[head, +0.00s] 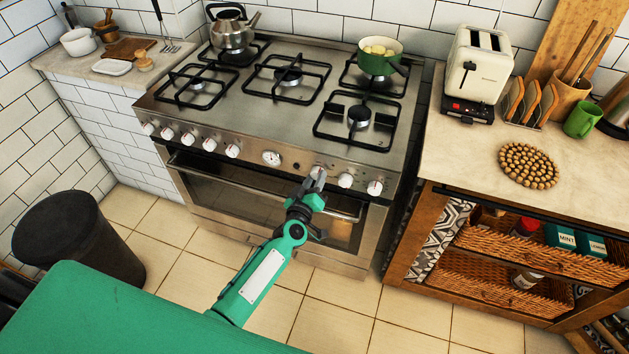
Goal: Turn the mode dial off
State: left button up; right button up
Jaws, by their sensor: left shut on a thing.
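The steel stove (290,85) has a row of white dials along its sloping front panel. My left gripper (314,183) reaches up from below and is shut on a white dial (318,172) right of the round clock face (271,158). The fingers cover much of this dial, so its pointer cannot be read. Two more white dials, a nearer one (346,181) and the rightmost one (375,188), sit to its right. I cannot read which label marks the mode dial. My right gripper is not in view.
An oven handle (250,186) runs below the panel, close to my gripper. A kettle (231,28) and a green pot (380,55) stand on the back burners. A wooden counter unit (470,160) stands right. A dark bin (75,240) stands left. The tiled floor in front is clear.

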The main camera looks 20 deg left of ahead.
pick_arm(q)
jog(key=shift+n, duration=1.3)
jog(key=shift+n+b, duration=0.35)
jog(key=shift+n, duration=0.55)
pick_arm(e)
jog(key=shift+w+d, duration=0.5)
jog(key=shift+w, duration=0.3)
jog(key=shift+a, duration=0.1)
